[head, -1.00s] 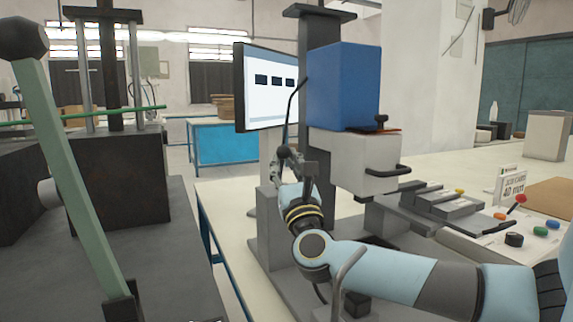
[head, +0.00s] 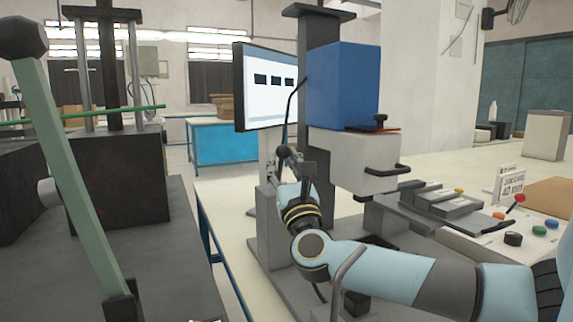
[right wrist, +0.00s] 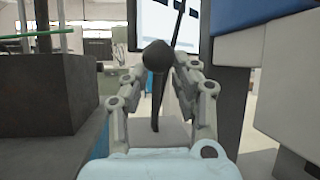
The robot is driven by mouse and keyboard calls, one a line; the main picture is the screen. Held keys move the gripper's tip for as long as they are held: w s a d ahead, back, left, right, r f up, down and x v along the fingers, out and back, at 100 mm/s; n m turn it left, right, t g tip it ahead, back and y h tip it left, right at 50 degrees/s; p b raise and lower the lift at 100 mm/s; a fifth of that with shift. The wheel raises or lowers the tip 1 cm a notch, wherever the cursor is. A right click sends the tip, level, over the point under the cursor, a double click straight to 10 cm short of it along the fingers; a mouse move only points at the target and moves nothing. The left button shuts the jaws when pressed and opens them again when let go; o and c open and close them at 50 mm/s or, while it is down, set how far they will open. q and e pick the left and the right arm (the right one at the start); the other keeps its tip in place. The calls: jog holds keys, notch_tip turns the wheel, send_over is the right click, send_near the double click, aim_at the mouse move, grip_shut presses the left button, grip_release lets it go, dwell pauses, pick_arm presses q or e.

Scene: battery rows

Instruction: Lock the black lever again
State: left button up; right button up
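The black lever (right wrist: 156,92) stands upright in the right wrist view, a thin dark rod with a round black knob on top. The knob also shows in the head view (head: 283,152), beside the column of the machine with the blue box. My right gripper (right wrist: 162,72) has its fingers apart, one on each side of the lever, with the knob between them. A gap shows between the knob and the right-hand finger; I cannot tell whether the left-hand finger touches it. My left gripper is not in view.
A blue box (head: 342,87) above a white block with a black handle (head: 388,170) stands close to my right arm. A monitor (head: 268,88) is behind. A long green lever (head: 75,175) leans at the left. A control panel (head: 480,243) lies at the right.

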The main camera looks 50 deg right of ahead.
jog(key=o, duration=0.5)
jog(key=shift+w+a+r, duration=0.15)
jog(key=shift+a, duration=0.15)
jog(key=shift+d, duration=0.1)
jog(key=shift+r, duration=0.15)
notch_tip(320, 180, up, 10)
jog(key=shift+f, duration=0.2)
